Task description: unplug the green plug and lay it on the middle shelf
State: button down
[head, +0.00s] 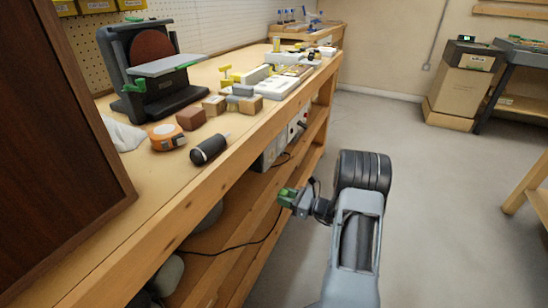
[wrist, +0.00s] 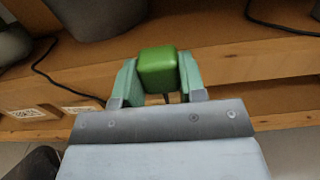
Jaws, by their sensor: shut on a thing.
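The green plug (head: 288,195) is held in my gripper (head: 292,197), out in front of the bench's open side. In the wrist view, the plug (wrist: 158,66) is a rounded green block between the two pale green fingers (wrist: 158,80), which close on it from both sides. A thin dark piece shows beneath it. Below the bench top, a wooden shelf (head: 215,243) runs behind and left of my gripper. In the wrist view, a shelf edge (wrist: 255,68) passes behind the plug, which appears apart from it. Which board is the middle shelf is hard to tell.
A black cord (head: 235,246) runs along the shelf. Grey rounded things (head: 166,275) stand at its near end. Grey-white socket boxes (head: 272,152) sit under the bench top. A dark brown panel (head: 60,150) blocks the left. The floor (head: 420,180) to the right is clear.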

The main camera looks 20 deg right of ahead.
jog(key=shift+b+x, duration=0.45)
jog(key=shift+x, duration=6)
